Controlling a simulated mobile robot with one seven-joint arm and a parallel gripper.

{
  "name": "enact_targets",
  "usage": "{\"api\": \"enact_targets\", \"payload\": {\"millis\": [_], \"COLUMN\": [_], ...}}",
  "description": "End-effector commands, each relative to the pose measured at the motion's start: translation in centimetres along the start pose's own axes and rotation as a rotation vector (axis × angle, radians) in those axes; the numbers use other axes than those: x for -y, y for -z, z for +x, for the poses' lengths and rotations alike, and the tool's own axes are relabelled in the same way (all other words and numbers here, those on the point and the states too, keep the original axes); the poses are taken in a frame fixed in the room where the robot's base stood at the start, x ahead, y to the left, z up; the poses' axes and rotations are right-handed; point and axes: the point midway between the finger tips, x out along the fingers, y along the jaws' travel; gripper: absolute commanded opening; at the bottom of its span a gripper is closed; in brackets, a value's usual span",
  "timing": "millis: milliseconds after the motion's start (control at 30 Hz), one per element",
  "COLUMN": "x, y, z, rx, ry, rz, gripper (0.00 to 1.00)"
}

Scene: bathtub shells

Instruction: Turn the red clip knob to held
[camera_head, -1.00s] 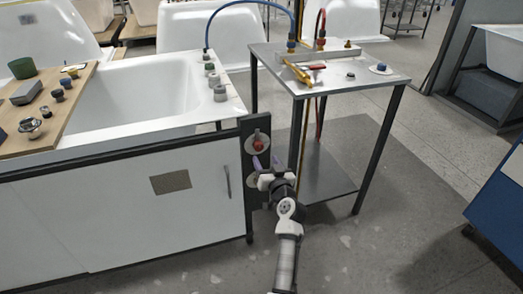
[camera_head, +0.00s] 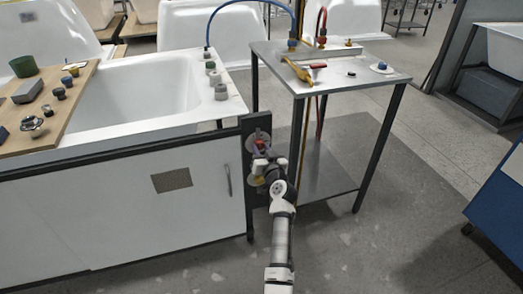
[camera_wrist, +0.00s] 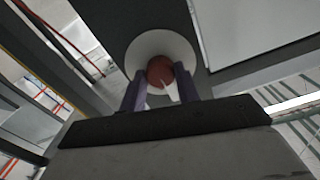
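The red clip knob (camera_wrist: 161,72) sits on a round pale disc (camera_wrist: 147,49) on a dark upright panel (camera_wrist: 176,14). In the head view a little of the red knob (camera_head: 259,146) shows above my gripper (camera_head: 260,155). In the wrist view the two purple fingers of my gripper (camera_wrist: 160,88) stand apart, one on each side of the knob's lower part. Whether they touch it cannot be told. A pale pointed mark shows at the knob's lower edge. My gripper hides part of the knob in the head view.
A second round disc with a yellowish part (camera_head: 257,181) is lower on the same panel, partly behind my arm. The white tub cabinet (camera_head: 120,205) stands left of the panel. A metal table (camera_head: 345,80) with hoses stands to the right.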

Motion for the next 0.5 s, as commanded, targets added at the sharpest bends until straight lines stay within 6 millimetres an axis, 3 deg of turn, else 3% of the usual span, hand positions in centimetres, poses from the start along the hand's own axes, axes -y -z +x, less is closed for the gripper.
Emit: {"api": "enact_targets", "payload": {"millis": [133,500], "x": [0.00,0.08], "y": [-0.01,-0.05], "z": [-0.01,0.00], "rx": [0.000,0.001], "ry": [0.000,0.001], "rz": [0.000,0.072], "gripper": [0.09,0.09]}}
